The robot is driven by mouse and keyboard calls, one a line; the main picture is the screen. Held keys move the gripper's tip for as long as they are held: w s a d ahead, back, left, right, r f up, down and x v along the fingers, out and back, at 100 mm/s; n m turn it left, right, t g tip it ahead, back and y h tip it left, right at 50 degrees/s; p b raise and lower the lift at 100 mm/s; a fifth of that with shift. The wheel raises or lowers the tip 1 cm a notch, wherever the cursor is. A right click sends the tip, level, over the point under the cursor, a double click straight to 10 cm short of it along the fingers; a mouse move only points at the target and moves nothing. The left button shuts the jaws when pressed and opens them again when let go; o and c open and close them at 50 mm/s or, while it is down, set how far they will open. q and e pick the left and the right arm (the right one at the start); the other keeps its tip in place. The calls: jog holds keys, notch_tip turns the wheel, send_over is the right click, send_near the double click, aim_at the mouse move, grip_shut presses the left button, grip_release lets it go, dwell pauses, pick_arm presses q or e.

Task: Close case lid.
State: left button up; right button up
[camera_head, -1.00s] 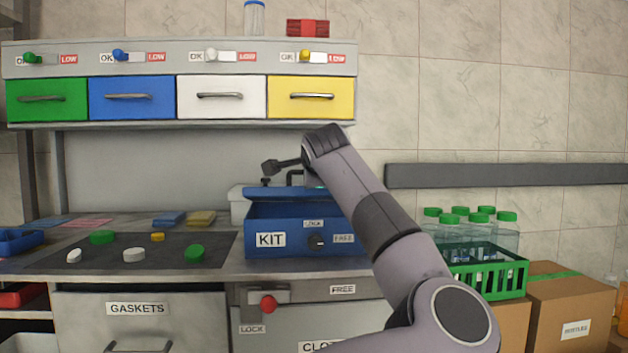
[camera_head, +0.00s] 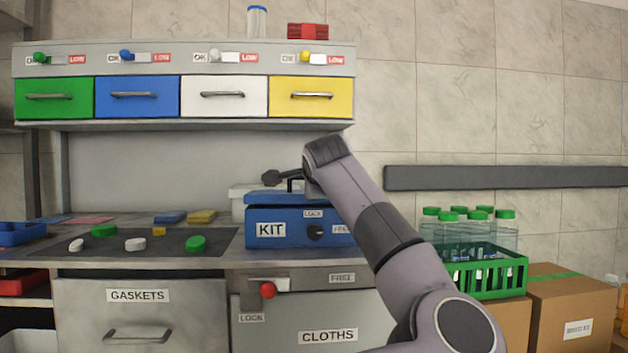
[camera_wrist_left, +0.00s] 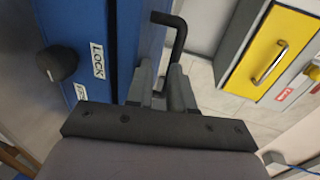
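The blue KIT case (camera_head: 275,230) stands on the counter, its lid (camera_head: 272,198) lying down on the body or nearly so. A thin dark line runs between lid and body; whether it is fully closed I cannot tell. A black handle (camera_wrist_left: 177,32) rises from the lid. The left gripper (camera_wrist_left: 160,78) comes in from the case's right, its narrowly spaced fingers around the handle bar and apparently gripping it. In the head view my arm hides the fingers. The case's knob (camera_head: 315,232) sits between LOCK and FREE labels and also shows in the wrist view (camera_wrist_left: 57,63).
Above is a shelf with green, blue, white and yellow drawers (camera_head: 311,97). Loose caps lie on a dark mat (camera_head: 170,250) at left. A green bottle crate (camera_head: 487,280) and cardboard boxes (camera_head: 575,310) stand at right. A red-knobbed latch (camera_head: 268,290) is below the case.

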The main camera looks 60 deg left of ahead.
pick_arm(q)
jog(key=shift+f, duration=0.3)
